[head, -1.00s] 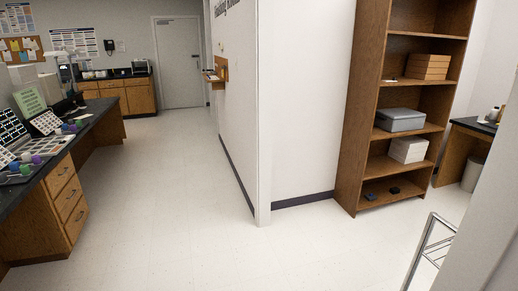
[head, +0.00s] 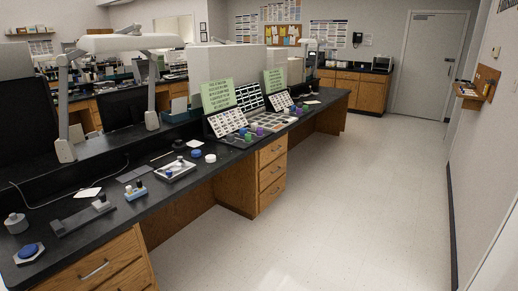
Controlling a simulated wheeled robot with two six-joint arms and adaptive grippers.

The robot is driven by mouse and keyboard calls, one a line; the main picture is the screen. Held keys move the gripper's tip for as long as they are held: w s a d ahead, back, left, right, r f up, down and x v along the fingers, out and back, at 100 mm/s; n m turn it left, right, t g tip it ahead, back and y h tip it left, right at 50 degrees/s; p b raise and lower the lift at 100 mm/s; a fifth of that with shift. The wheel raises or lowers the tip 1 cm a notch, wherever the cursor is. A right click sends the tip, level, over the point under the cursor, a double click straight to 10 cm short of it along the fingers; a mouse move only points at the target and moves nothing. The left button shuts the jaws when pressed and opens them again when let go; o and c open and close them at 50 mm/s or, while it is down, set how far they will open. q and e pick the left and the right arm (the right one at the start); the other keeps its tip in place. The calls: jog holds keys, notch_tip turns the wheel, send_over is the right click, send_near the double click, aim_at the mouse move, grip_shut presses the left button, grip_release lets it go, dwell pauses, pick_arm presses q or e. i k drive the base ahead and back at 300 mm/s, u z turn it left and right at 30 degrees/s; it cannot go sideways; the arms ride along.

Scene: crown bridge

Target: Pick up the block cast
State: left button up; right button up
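I cannot tell which thing is the block cast; the items on the long black-topped bench (head: 130,230) at the left are small. A grey flat piece with an upright part (head: 82,217) lies near the bench's front. A small white and blue item (head: 136,190) stands beside it. A white tray (head: 176,171) with small pieces in it sits further along. A blue round item on a pale base (head: 29,252) is at the near left. Neither of my grippers is in view.
Wooden drawers (head: 272,174) stand under the bench. Display boards (head: 228,123) with green signs and several coloured pots (head: 248,136) sit further along it. The pale floor (head: 340,200) is clear up to the grey door (head: 431,64). A wall with a small wooden shelf (head: 480,84) is at the right.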

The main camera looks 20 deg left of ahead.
aim_at(137, 193)
jog(key=u, duration=0.7)
jog(key=i, duration=1.3)
jog(key=u, duration=0.45)
